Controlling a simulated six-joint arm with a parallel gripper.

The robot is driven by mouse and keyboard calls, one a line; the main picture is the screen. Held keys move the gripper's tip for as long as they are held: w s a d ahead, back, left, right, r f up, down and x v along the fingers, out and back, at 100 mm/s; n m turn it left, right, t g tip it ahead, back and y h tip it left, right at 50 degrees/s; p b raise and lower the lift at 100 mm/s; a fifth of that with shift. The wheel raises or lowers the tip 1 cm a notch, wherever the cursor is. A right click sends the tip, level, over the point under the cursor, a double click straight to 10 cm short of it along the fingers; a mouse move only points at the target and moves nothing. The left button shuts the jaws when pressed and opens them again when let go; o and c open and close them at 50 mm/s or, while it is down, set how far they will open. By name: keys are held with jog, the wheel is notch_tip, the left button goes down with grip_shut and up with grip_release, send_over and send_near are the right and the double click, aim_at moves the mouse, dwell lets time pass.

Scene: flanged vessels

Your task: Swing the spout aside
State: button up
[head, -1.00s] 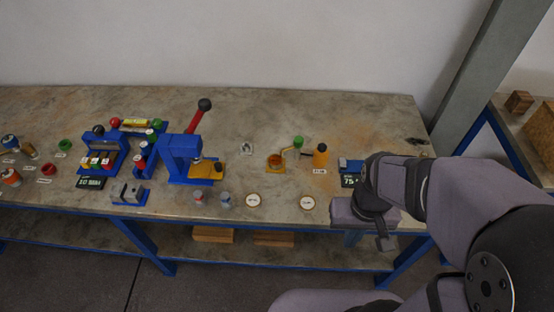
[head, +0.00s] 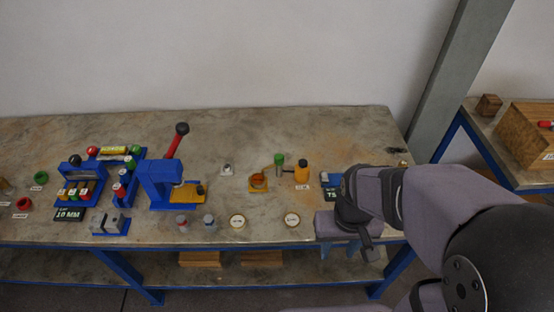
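The spout's orange post (head: 301,173) stands upright on the right half of the bench. A thin arm runs left from it to a green knob (head: 279,160). Whether the spout lies right over the vessel is too small to tell. My gripper (head: 343,250) is at the bench's front edge, to the right of and nearer than the post, apart from it. Its fingers are mostly hidden and too unclear to read.
A blue press (head: 160,185) with a red lever (head: 177,142) stands left of the vessel. Two round white discs (head: 237,221) lie near the front edge. A dark display (head: 332,194) sits right of the post, close to my arm. Bare bench lies behind the spout.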

jog(key=shift+o, duration=0.4)
jog(key=w+d+f+t+b, duration=0.1)
jog(key=w+d+f+t, duration=0.1)
jog(key=w, duration=0.6)
jog(key=w+d+f+n+t+h+b, duration=0.1)
jog(key=w+d+t+b, duration=0.1)
jog(key=w, duration=0.5)
jog(key=shift+w+f, duration=0.4)
jog(key=n+t+y+b, duration=0.6)
jog(key=n+y+b, duration=0.1)
jog(key=y, duration=0.3)
send_near(281, 158)
jog(key=shift+x, duration=2)
jog(key=shift+p+x, duration=0.8)
jog(key=shift+x, duration=2.75)
jog(key=shift+c, duration=0.3)
grip_shut()
